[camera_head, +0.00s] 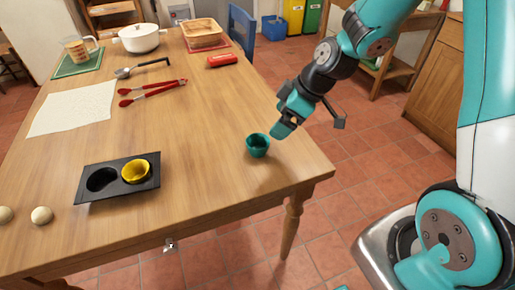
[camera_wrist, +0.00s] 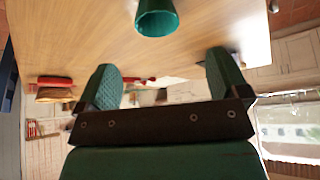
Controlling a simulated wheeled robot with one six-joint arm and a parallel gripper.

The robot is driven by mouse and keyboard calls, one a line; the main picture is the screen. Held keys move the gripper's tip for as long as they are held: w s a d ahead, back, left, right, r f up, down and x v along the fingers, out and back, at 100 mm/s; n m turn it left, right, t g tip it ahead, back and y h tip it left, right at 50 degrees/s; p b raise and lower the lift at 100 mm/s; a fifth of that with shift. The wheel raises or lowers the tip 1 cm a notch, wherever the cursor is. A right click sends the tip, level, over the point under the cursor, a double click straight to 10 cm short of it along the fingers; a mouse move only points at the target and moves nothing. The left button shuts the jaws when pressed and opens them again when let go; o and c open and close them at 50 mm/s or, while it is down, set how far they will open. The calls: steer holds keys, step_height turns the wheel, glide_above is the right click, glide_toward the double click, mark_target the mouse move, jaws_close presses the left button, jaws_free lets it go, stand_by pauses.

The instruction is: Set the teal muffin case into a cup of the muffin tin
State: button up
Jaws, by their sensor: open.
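The teal muffin case (camera_head: 257,146) stands upright on the wooden table near its right edge. The dark muffin tin (camera_head: 146,186) lies at the table's front left. Its left cup (camera_head: 101,179) is empty and its right cup holds a yellow muffin case (camera_head: 134,170). My gripper (camera_head: 282,131) is just above and to the right of the teal case in the head view. In the wrist view my gripper (camera_wrist: 163,82) is open and empty, its two fingers spread, with the teal case (camera_wrist: 157,18) beyond the fingertips and between their lines, apart from them.
Red tongs (camera_head: 152,92), a ladle (camera_head: 141,68), a white cloth (camera_head: 73,108) and a red object (camera_head: 222,60) lie farther back. A white pot (camera_head: 139,38) stands behind. Two pale round things (camera_head: 42,215) lie left of the tin. The table between tin and teal case is clear.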

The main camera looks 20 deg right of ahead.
glide_toward(258, 141)
steer(key=a+f, duration=0.1)
steer(key=s+a+f, duration=0.1)
steer(key=shift+s+a, duration=0.3)
steer(key=shift+a, duration=0.1)
steer(key=shift+w+x, duration=0.2)
steer(key=shift+x, duration=1.2)
steer(key=shift+w+x, duration=0.2)
steer(key=shift+x, duration=1.15)
steer(key=shift+r, duration=0.1)
steer(key=shift+c, duration=0.4)
steer(key=c, duration=0.8)
